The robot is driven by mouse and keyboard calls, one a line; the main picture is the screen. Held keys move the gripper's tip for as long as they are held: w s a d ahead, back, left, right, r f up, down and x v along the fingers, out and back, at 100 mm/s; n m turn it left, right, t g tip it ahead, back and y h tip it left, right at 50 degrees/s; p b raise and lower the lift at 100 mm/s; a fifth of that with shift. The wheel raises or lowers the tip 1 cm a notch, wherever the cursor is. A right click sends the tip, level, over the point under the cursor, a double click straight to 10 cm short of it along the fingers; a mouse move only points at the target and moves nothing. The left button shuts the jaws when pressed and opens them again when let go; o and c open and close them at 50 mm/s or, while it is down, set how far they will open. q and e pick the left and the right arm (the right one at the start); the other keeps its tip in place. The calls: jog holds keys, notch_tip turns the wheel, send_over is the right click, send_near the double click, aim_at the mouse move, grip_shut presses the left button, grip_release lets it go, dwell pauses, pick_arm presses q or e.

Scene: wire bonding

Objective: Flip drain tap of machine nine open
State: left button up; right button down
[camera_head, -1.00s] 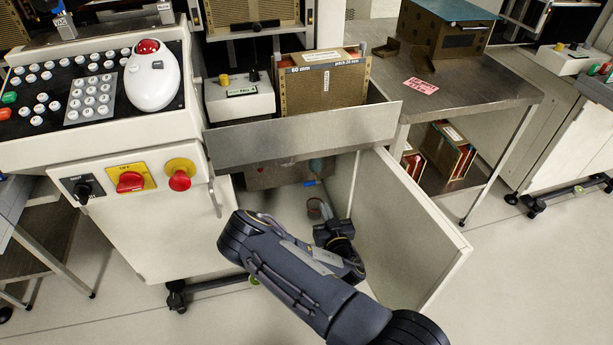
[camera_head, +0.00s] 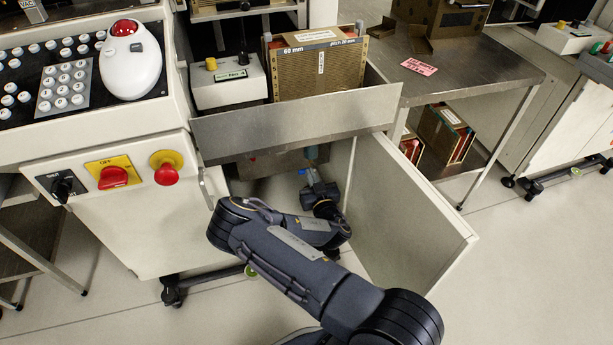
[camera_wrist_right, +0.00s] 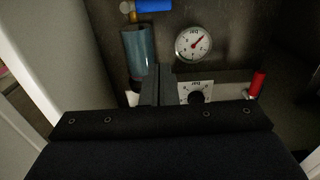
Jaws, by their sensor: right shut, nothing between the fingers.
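The machine's lower cabinet is open, its white door (camera_head: 405,215) swung out to the right. My right gripper (camera_head: 312,180) reaches inside, close to the fittings. In the right wrist view its fingers (camera_wrist_right: 158,72) are shut and empty, just in front of a blue-grey cylinder (camera_wrist_right: 138,48). A blue lever (camera_wrist_right: 154,5) on a brass fitting sits above the cylinder, apart from the fingers. A red handle (camera_wrist_right: 257,84) is at right. No label marks the drain tap, and the area under the cylinder is partly hidden by the gripper. My left gripper is out of view.
A round gauge (camera_wrist_right: 193,44) and a black knob (camera_wrist_right: 197,97) are right of the fingers. The steel tray front (camera_head: 295,125) overhangs the opening. The red emergency button (camera_head: 165,175) is on the panel at left. A steel table (camera_head: 470,70) stands at right.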

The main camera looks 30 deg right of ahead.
jog(key=w+d+f+b, duration=0.1)
jog(key=w+f+b, duration=0.2)
jog(key=w+f, duration=0.1)
jog(key=shift+w, duration=0.45)
jog(key=shift+d+r, duration=0.1)
jog(key=shift+d, duration=0.05)
